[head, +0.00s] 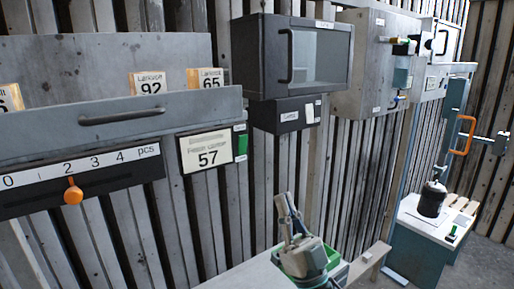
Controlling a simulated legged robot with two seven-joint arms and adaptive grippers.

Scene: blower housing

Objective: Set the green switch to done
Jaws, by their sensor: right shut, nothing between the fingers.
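A green switch (241,144) sits at the right end of the grey panel, beside the sign reading 57. Small white labels lie above and below it, too small to read. My right gripper (284,203) is at the lower middle, fingers pointing up, shut and empty. In the picture it is below and to the right of the switch, apart from it. My left gripper is not in view. A second small green piece (452,233) lies on the far right bench; I cannot tell whether it is a switch.
An orange slider knob (73,192) hangs under a 0 to 4 pcs scale at left. A dark cabinet with a window (320,55) and a grey box (365,75) are on the plank wall. A green-rimmed container (333,258) is behind my gripper. A dark canister (432,199) stands at right.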

